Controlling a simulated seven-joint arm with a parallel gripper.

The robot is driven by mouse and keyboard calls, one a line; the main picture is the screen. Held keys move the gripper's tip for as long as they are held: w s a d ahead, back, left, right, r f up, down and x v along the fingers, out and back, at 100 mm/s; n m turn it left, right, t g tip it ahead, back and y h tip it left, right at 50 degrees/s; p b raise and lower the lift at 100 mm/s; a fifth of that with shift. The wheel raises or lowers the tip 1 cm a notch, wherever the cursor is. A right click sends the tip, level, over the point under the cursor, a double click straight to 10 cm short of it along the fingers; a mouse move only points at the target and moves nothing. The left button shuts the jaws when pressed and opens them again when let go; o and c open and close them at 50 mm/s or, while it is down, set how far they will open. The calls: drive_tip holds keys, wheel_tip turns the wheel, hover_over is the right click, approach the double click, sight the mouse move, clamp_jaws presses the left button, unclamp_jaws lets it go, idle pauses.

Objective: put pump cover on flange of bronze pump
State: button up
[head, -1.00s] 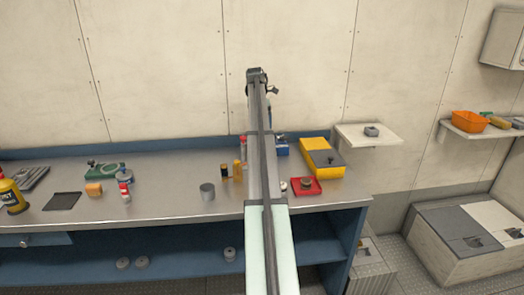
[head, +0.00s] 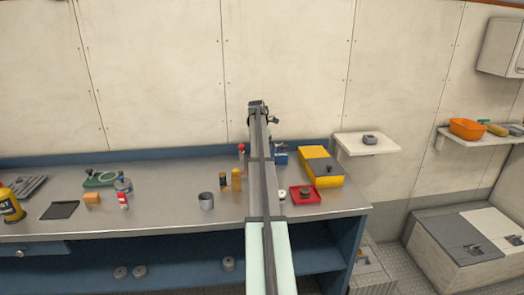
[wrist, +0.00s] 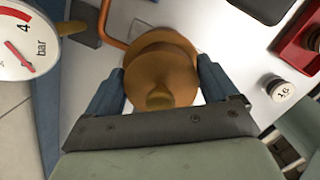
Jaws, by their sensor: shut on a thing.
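In the wrist view my gripper (wrist: 162,84) is shut on the pump cover (wrist: 178,82), a round bronze-coloured disc with a knob facing the palm. One blue-grey finger is on each side. Another rounded bronze shape, apparently the bronze pump (wrist: 160,42), shows just beyond the cover, with a copper pipe (wrist: 112,22) leading off it. The cover hides most of it, including the flange; I cannot tell whether they touch. In the head view my gripper (head: 265,115) is small at the arm's far end, over the back of the bench; my arm hides the pump there.
A pressure gauge (wrist: 22,42) is close at the left in the wrist view. A red tray (head: 305,203) and a yellow box (head: 334,180) stand right of my arm. A grey cup (head: 206,201) and small bottles stand left. The bench's front middle (head: 160,205) is clear.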

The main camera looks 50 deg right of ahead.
drive_tip(key=shift+f, duration=0.15)
drive_tip(key=o, duration=1.2)
drive_tip(key=shift+o, duration=0.2)
drive_tip(key=r, duration=0.4)
drive_tip(key=a+r, duration=0.1)
drive_tip(key=r, duration=0.7)
drive_tip(key=shift+w+a, duration=0.2)
drive_tip(key=shift+a, duration=0.2)
